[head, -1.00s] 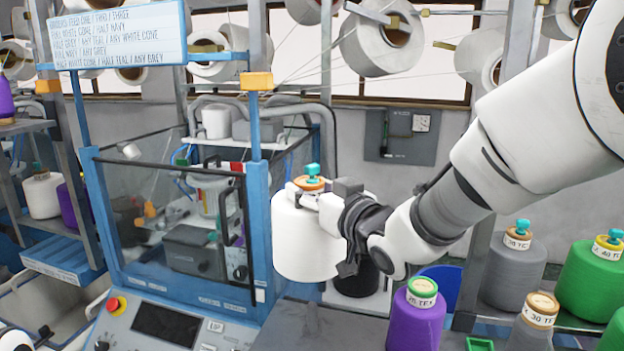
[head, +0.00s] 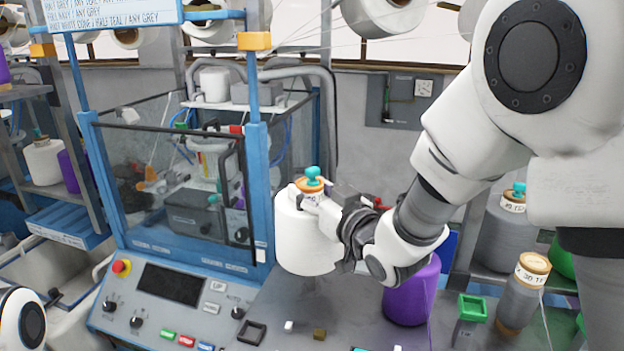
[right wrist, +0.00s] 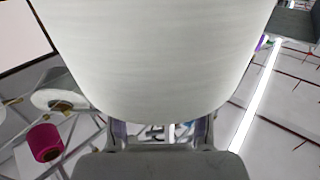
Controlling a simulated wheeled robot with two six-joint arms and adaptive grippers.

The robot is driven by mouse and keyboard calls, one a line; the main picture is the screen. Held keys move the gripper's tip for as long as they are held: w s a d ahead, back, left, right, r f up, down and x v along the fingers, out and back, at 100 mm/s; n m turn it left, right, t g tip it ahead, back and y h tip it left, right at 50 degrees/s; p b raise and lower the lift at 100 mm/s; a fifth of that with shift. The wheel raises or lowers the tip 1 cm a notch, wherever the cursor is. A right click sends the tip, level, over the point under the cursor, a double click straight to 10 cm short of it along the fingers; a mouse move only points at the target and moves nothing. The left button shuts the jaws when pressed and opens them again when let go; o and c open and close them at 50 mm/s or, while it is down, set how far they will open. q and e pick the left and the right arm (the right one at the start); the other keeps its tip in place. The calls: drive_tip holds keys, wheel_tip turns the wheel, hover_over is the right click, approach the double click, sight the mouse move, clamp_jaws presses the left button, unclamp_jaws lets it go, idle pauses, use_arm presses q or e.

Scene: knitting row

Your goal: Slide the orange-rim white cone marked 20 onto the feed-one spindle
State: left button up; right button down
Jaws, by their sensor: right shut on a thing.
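The white cone (head: 297,240) has an orange rim and a teal knob on top. It is upright in the middle of the head view, above the grey worktop. Its number is too small to read. My right gripper (head: 322,208) is shut on its upper part from the right. In the right wrist view the cone's white side (right wrist: 160,60) fills the upper middle, between the two fingers (right wrist: 160,132). I cannot pick out the feed-one spindle. My left gripper is not in view.
A grey cone (head: 520,300) and a green-topped post (head: 472,307) stand farther right. A blue-framed machine (head: 257,160) with a control panel (head: 165,312) is left. A black square ring (head: 252,332) lies on the worktop.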

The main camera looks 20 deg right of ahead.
drive_tip(key=shift+f+b, duration=0.7)
drive_tip(key=shift+f, duration=0.15)
drive_tip(key=shift+w+f+b, duration=0.1)
drive_tip(key=shift+f+b, duration=3.1)
drive_tip(key=shift+f, duration=0.25)
drive_tip(key=shift+c, duration=2)
unclamp_jaws()
